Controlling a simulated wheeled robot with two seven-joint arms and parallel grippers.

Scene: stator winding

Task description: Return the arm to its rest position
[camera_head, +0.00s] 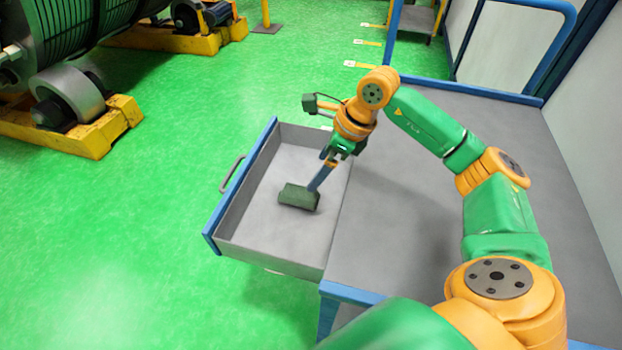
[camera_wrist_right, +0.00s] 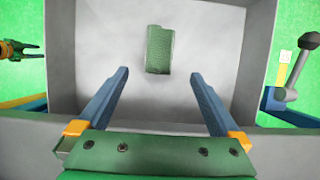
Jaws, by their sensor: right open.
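My right gripper (camera_head: 320,178) is above the pulled-out grey drawer (camera_head: 245,215). It points down toward a dark green block (camera_head: 299,196) that lies on the drawer floor. In the right wrist view, the two blue fingers of the gripper (camera_wrist_right: 161,72) are spread wide with nothing between them. The green block (camera_wrist_right: 160,50) lies beyond the fingertips, and neither finger touches it in that view. My left gripper cannot be made out in the head view.
The grey-topped workbench (camera_head: 390,230) stands right of the drawer, under my right arm. A blue rail (camera_head: 470,88) runs along its back edge. Heavy machinery on yellow bases (camera_head: 75,130) stands at the upper left. The green floor left of the drawer is clear.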

